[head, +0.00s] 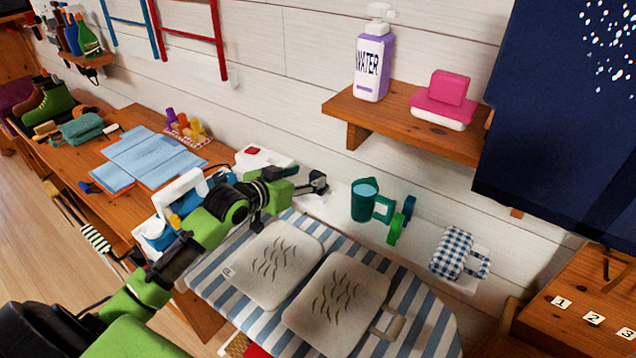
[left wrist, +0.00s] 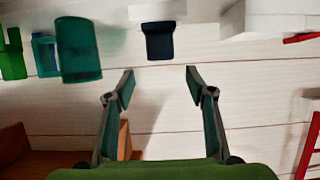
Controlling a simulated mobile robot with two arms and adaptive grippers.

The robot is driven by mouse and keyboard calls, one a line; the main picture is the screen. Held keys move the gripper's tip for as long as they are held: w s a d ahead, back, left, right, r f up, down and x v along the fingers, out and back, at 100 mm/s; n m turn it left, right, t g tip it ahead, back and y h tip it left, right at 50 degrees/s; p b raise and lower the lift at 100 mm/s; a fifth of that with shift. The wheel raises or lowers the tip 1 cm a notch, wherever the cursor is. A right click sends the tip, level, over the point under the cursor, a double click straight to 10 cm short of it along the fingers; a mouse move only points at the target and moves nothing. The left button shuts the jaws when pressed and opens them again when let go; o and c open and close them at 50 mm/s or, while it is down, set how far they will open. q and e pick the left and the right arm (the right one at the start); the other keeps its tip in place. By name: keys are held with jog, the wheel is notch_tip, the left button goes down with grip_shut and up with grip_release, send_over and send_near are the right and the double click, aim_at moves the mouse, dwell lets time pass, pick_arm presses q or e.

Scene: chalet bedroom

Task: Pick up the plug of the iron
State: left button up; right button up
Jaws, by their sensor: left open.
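My left gripper (head: 318,183) reaches in from the left over the back of the ironing board, left of the green mug. In the left wrist view its two fingers (left wrist: 159,82) are spread apart with nothing between them. A small dark block with a white part, seemingly the plug (left wrist: 159,42), lies ahead of the fingertips, roughly centred on the gap and apart from them. The iron (head: 180,193), with a white handle and blue body, stands left, partly behind my arm. My right gripper is not in view.
The striped ironing board (head: 430,318) carries two pale pads. A green mug (head: 364,203) and a checked blue item (head: 453,252) stand on a white ledge behind it. A wooden wall shelf (head: 425,140) holds a water bottle and pink blocks. A white box (head: 265,160) stands left of the gripper.

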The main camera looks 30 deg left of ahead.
aim_at(317, 174)
pick_arm(q)
jog(key=shift+f+p+x, duration=0.15)
jog(key=shift+p+x, duration=0.15)
jog(key=shift+x, duration=1.45)
jog(key=shift+f+p+x, duration=0.15)
jog(key=shift+p+x, duration=0.15)
jog(key=shift+x, duration=1.5)
jog(key=shift+s+a, duration=0.1)
jog(key=shift+s, duration=0.1)
jog(key=c, duration=1.2)
